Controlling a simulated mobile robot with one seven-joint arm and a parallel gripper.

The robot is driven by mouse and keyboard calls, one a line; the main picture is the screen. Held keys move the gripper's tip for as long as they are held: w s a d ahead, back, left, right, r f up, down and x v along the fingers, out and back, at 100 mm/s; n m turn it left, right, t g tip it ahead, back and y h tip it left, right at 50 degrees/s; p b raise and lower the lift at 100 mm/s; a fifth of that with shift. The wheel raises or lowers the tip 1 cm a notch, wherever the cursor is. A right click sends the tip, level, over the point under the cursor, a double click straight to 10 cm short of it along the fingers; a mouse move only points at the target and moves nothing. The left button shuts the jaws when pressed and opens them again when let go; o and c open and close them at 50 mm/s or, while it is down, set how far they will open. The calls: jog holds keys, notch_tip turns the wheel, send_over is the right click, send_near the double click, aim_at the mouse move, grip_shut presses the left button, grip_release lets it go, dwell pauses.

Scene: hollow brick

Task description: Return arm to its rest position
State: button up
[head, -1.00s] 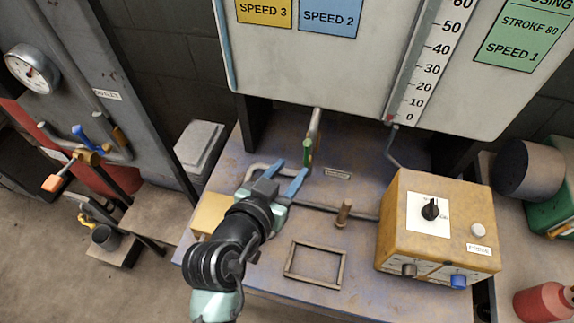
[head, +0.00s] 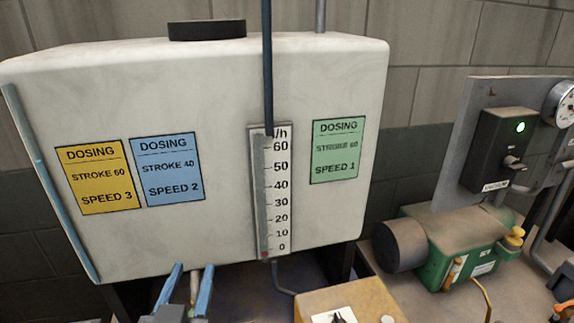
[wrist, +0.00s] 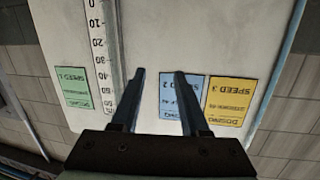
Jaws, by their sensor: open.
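My gripper (head: 189,285) shows at the bottom of the head view, its two blue fingers apart with nothing between them. Most of my arm is below the picture. In the wrist view my gripper (wrist: 159,72) is also open and empty. Its fingers point at the white tank (wrist: 150,20), which appears upside down there, and I see no contact. In the head view the same white tank (head: 215,90) stands behind the fingers, with yellow, blue and green dosing labels and a scale.
A yellow control box (head: 362,300) is at the bottom edge, right of my gripper. A green pump (head: 460,240) with a dark motor stands further right. A grey panel (head: 465,120) holds a black switch box (head: 502,150) with a lit green lamp and a gauge (head: 564,103).

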jog(key=w+d+r+t, duration=0.1)
jog(key=d+r+t, duration=0.1)
jog(key=r, duration=0.5)
jog(key=w+d+r+t, duration=0.1)
jog(key=d+r, duration=0.2)
jog(key=r, duration=0.4)
jog(key=s+d+r+t, duration=0.2)
jog(key=s+d+r, duration=0.1)
jog(key=r, duration=0.5)
jog(key=s+d+r+t+h, duration=0.1)
jog(key=s+d+r+t, duration=0.2)
jog(key=r, duration=0.5)
jog(key=s+d+r+t, duration=0.3)
jog(key=s+r, duration=0.1)
jog(key=r, duration=0.4)
jog(key=shift+s+d+h, duration=0.25)
jog(key=shift+d+h, duration=0.15)
